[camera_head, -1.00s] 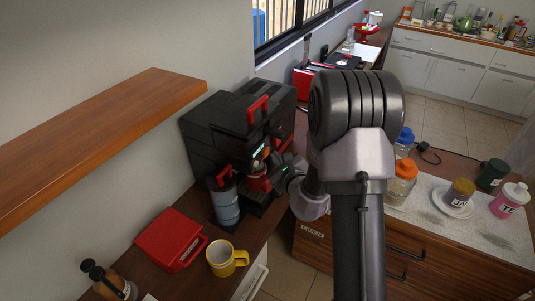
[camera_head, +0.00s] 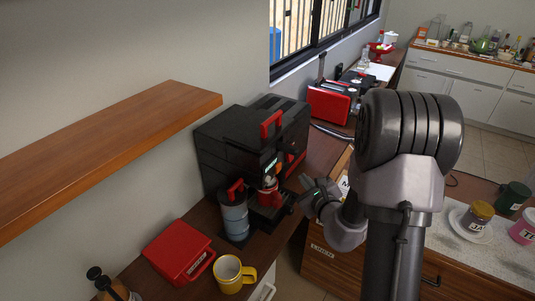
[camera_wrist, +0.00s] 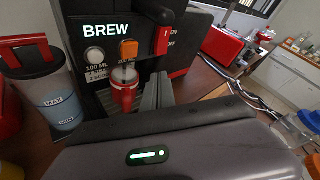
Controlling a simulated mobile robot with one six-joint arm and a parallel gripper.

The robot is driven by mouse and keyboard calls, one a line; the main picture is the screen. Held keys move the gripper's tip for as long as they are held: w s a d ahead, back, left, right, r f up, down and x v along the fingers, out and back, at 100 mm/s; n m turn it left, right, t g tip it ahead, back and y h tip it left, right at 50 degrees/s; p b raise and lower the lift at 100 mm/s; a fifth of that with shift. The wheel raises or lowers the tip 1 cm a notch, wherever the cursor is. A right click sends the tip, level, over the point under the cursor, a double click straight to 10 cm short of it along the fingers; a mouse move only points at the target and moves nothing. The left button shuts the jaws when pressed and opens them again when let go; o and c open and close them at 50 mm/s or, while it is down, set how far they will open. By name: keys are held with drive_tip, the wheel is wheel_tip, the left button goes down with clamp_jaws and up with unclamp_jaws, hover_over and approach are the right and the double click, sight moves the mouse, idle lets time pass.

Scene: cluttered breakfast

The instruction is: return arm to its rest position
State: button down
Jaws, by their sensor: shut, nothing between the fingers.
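My gripper (camera_head: 308,184) is just right of the black coffee machine (camera_head: 225,148), apart from it, on my folded arm. In the wrist view its two grey fingers (camera_wrist: 157,91) are together with nothing between them. In that view the machine's panel (camera_wrist: 105,60) shows a lit BREW sign, a glowing orange button (camera_wrist: 128,50) and a red switch (camera_wrist: 165,40). A red cup (camera_head: 269,193) stands under the machine's spout; it also shows in the wrist view (camera_wrist: 124,96). My arm hides part of the counter on the right.
A water container (camera_head: 233,220) stands at the machine's front left. A red box (camera_head: 178,252) and a yellow mug (camera_head: 230,275) are nearer on the counter. A wooden shelf (camera_head: 100,150) juts from the left wall. A red toaster (camera_head: 328,103) is behind. Jars stand at right.

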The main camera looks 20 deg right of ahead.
drive_tip(key=s+a+r+n+g+y, duration=0.1)
drive_tip(key=s+a+r+n+y, duration=0.1)
drive_tip(key=a+r+n+y, duration=0.6)
drive_tip(key=s+a+r+n+g+y, duration=0.15)
drive_tip(key=a+r, duration=0.35)
drive_tip(key=a, duration=0.7)
drive_tip(key=s+a+r+n+g+y, duration=0.2)
drive_tip(key=s+a+n+g, duration=0.1)
drive_tip(key=s+a+n, duration=0.35)
drive_tip(key=s+a+n+g+h, duration=0.3)
drive_tip(key=s+n+g, duration=0.3)
drive_tip(key=s, duration=0.8)
drive_tip(key=s+d+n+t+h, duration=0.2)
drive_tip(key=s+d+n+h, duration=0.2)
drive_tip(key=d, duration=0.4)
drive_tip(key=shift+n+t+h, duration=0.35)
drive_tip(key=shift+n+h, duration=0.25)
drive_tip(key=shift+h, duration=0.05)
